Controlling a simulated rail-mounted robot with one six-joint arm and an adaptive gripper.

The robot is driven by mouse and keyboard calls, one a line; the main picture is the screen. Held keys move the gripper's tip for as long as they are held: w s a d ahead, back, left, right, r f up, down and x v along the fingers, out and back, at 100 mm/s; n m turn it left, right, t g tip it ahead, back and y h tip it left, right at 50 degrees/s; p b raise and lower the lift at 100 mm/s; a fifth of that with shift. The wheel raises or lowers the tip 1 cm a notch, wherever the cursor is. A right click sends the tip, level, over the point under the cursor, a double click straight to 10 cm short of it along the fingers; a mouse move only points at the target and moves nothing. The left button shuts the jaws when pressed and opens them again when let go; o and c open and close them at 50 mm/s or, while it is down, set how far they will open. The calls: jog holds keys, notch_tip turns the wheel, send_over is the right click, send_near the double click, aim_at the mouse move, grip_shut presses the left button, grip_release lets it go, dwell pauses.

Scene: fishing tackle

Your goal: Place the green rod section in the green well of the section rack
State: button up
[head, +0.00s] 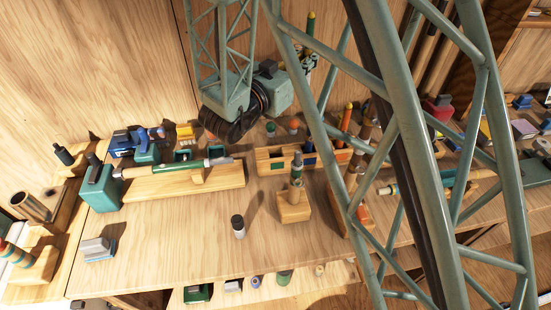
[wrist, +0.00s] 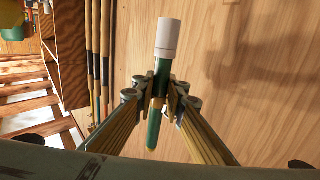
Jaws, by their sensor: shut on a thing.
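My gripper (wrist: 160,98) is shut on the green rod section (wrist: 153,132), which has a white end piece, in the wrist view. In the head view, my gripper (head: 308,62) is high at the upper middle, and the green rod section (head: 311,24) sticks up from it. The section rack (head: 263,157) is a low wooden block on the bench, below my gripper in the picture, with coloured patches on its front. A green patch shows at its left part. My arm's lattice hides the rack's right side. The insides of its wells are hard to make out.
A wooden stand (head: 294,212) with a short upright piece is in front of the rack. A long board (head: 225,180) bearing a green rod lies to the left. A dark-capped cylinder (head: 238,228) stands nearby. The front left bench top is mostly clear.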

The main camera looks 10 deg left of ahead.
jog(key=s+a+f+m+g+h+p, duration=0.1)
jog(key=s+f, duration=0.3)
jog(key=s, duration=0.5)
jog(key=s+a+f+m+h+p, duration=0.1)
jog(key=s+a+f, duration=0.3)
jog(key=s, duration=0.5)
jog(key=shift+f+g+h, duration=0.2)
jog(key=shift+g+h, duration=0.2)
jog(key=shift+h, duration=0.3)
notch_tip(320, 180, down, 6)
jog(key=b, duration=0.1)
jog(key=shift+f, duration=0.15)
jog(key=shift+f, duration=0.1)
jog(key=shift+f+b, duration=0.55)
jog(key=shift+f, duration=1.25)
jog(key=shift+f, duration=0.1)
